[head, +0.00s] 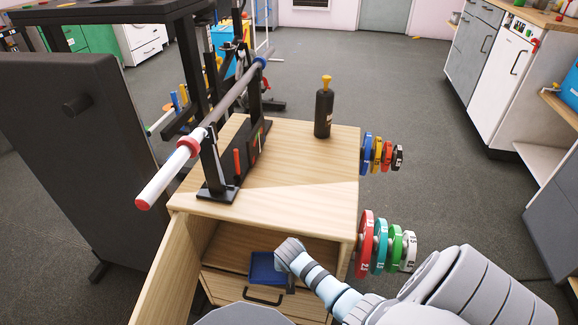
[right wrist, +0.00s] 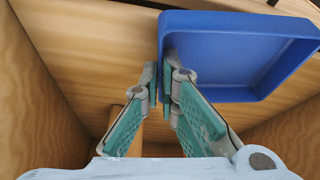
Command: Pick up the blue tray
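The blue tray (head: 266,270) is a shallow rectangular tray with raised walls, in the open compartment of the wooden cabinet (head: 340,145). In the right wrist view the tray (right wrist: 245,60) fills the upper right, open side facing the camera. My right gripper (right wrist: 161,78) is at the tray's left wall, one finger on each side. The fingers look closed on that wall. In the head view the right gripper (head: 291,283) is small and dark at the tray's right edge, partly hidden by my wrist. My left gripper is not in view.
The cabinet's wooden door (head: 172,268) stands open at the left. A drawer handle (head: 263,297) is below the tray. A barbell (head: 225,108) on a black stand and a black bottle (head: 324,113) are on top. Coloured weight plates (head: 366,243) hang on the right side.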

